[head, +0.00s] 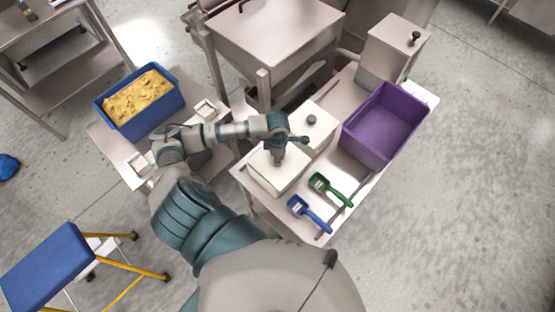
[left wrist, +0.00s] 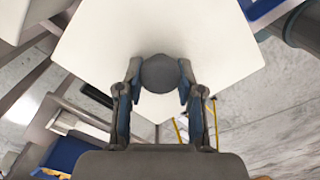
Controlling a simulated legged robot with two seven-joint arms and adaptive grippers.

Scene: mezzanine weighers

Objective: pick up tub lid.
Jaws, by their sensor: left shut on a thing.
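A white tub lid (head: 277,172) lies level under my left gripper (head: 281,150) in the head view, on or just above the front tub; I cannot tell whether there is a gap. In the left wrist view the lid (left wrist: 160,30) is a broad white plate with a dark round knob (left wrist: 160,73). The two fingers of my left gripper (left wrist: 160,85) are closed on the knob from both sides. In the head view the gripper hides the knob. My right gripper is in neither view.
A second white tub with a dark knob (head: 320,127) stands just behind. A purple bin (head: 383,125), a green scoop (head: 330,188) and a blue scoop (head: 308,212) are to the right. A blue crate (head: 143,127) of yellow material stands left. A blue-topped step stool (head: 47,268) is lower left.

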